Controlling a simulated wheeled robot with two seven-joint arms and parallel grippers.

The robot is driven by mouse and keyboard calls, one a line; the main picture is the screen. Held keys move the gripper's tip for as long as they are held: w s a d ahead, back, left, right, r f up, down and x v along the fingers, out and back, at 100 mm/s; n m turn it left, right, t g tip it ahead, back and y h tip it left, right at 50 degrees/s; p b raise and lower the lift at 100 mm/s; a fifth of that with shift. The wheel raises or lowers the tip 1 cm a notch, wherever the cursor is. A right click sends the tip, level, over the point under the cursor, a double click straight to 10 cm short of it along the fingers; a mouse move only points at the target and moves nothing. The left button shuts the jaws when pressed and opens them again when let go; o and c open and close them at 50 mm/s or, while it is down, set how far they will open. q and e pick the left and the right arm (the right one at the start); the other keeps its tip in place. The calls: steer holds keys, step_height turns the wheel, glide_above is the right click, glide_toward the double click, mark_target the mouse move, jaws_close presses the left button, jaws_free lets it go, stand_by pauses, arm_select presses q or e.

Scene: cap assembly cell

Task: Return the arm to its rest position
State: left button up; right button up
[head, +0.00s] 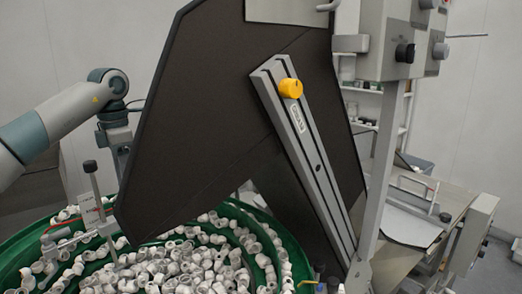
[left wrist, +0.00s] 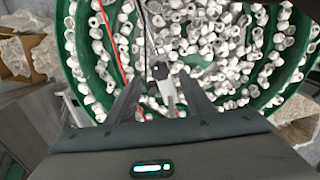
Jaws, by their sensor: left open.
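The bowl also shows in the head view (head: 22,245). My right gripper is not in view.
The dark panel (head: 215,110) with a slotted grey rail (head: 305,160) and yellow knob (head: 290,88) fills the middle. A sensor post (head: 95,190) stands over the bowl. A control box (head: 400,40) is at upper right, a worktable (head: 440,190) at right. Cardboard boxes (left wrist: 15,55) stand left in the wrist view.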

arm_select(q)
steer(key=shift+r, duration=0.1)
stand_by(0.3)
steer(key=shift+r, duration=0.55)
step_height(320, 180, up, 12)
steer(key=r, duration=0.1)
step_height(320, 180, down, 18)
steer(key=shift+r+p, duration=0.2)
steer(key=shift+p, duration=0.35)
steer(key=shift+f, duration=0.2)
steer(key=shift+m, duration=0.6)
steer(key=shift+r, duration=0.25)
steer(key=shift+r+b, duration=0.6)
steer(key=shift+r, duration=1.7)
